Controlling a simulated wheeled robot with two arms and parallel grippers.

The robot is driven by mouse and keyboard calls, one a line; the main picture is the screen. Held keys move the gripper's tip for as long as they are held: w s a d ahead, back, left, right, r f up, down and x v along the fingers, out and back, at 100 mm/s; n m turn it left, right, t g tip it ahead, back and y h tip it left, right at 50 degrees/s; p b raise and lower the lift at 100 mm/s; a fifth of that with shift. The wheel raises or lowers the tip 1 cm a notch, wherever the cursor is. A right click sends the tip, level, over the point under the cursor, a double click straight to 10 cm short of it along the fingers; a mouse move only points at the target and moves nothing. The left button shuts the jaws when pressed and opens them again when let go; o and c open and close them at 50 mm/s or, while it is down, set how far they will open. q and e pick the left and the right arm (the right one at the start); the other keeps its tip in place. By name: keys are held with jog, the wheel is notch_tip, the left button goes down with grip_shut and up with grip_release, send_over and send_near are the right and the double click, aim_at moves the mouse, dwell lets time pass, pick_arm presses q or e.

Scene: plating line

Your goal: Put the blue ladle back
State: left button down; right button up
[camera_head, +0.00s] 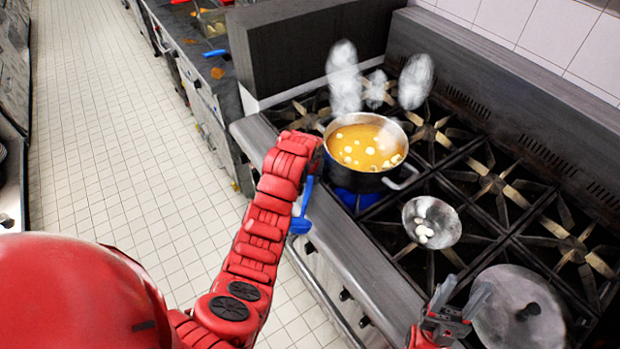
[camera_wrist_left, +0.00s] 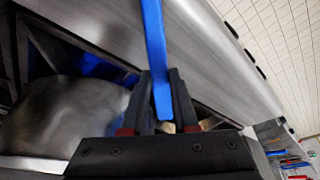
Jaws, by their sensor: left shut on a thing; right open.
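The blue ladle (camera_head: 303,205) hangs beside the front edge of the stove, next to my left arm, partly hidden behind it. My left gripper (camera_wrist_left: 161,76) is shut on its blue handle (camera_wrist_left: 154,40) in the left wrist view. In the head view my left arm hides that gripper. The ladle's other end is not clear in the wrist view. My right gripper (camera_head: 455,310) is open and empty over the front right of the stove, beside a metal lid.
A pot of orange soup (camera_head: 365,150) steams on the stove (camera_head: 370,265), close to my left arm, above blue flame. A small pan (camera_head: 431,222) with white pieces and the lid (camera_head: 518,308) are to the right. A blue-handled thing (camera_head: 215,53) lies on the far counter. The tiled floor (camera_head: 130,140) is clear.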

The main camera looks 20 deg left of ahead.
pick_arm(q)
jog(key=shift+f, duration=0.35)
jog(key=c, duration=0.7)
grip_release()
jog(key=shift+r, duration=0.1)
jog(key=shift+r, duration=0.1)
